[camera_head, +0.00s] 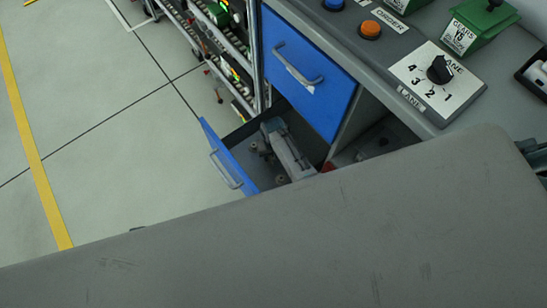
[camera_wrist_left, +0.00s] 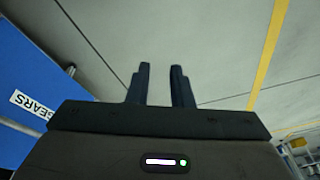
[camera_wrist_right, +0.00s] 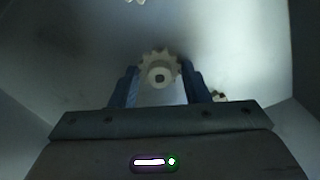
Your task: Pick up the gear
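A pale toothed gear (camera_wrist_right: 160,72) with a hub and a dark square hole shows in the right wrist view. It lies between the fingertips of my right gripper (camera_wrist_right: 161,84), which is open. I cannot tell whether the fingers touch it. In the head view, a grey gripper and arm reach into the open lower blue drawer (camera_head: 222,158), where small round grey parts (camera_head: 281,179) lie. My left gripper (camera_wrist_left: 161,84) is open and empty over the floor, beside a blue front labelled GEARS (camera_wrist_left: 35,104).
The upper blue drawer (camera_head: 309,75) is closed. The console above has an orange button (camera_head: 370,29), a lane dial (camera_head: 439,69) and a green box (camera_head: 482,24). A large grey surface hides the lower head view. The floor at left is clear, with a yellow line (camera_head: 38,150).

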